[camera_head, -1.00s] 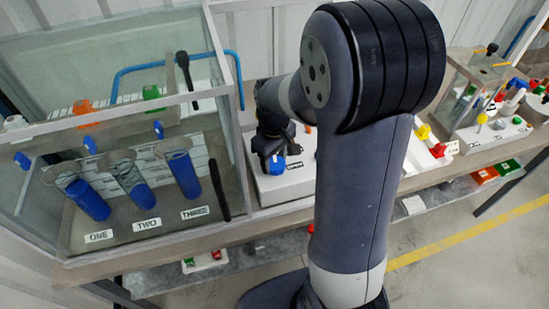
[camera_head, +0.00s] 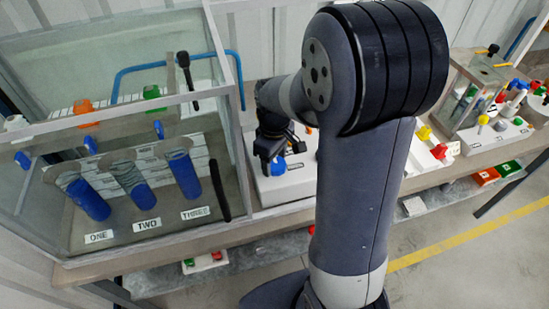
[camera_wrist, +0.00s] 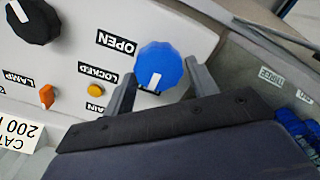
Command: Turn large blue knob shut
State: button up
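The large blue knob (camera_wrist: 160,66) is on a pale panel, with a white pointer line on its face directed toward the lower edge of the wrist view. An OPEN label (camera_wrist: 116,43) is to its upper left. My gripper (camera_wrist: 160,72) is open, with one finger on each side of the knob's near part. Small gaps seem to show between fingers and knob; contact is unclear. In the head view the knob (camera_head: 279,166) shows just below my gripper (camera_head: 270,158), partly hidden by it.
Left of the knob are a black knob (camera_wrist: 33,20), an orange switch (camera_wrist: 46,96) and a yellow button (camera_wrist: 95,89). A glass tank (camera_head: 235,120) with blue tubes stands at left on the bench. More panels with coloured knobs (camera_head: 438,151) are at right.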

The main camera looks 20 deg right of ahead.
aim_at(274, 162)
jog(key=shift+o, duration=1.4)
notch_tip(274, 162, up, 11)
jog(key=shift+b, duration=0.3)
jog(key=shift+f, duration=0.1)
notch_tip(274, 162, down, 11)
jog(key=shift+r+p, duration=0.15)
jog(key=shift+p, duration=0.15)
jog(key=shift+m, duration=0.3)
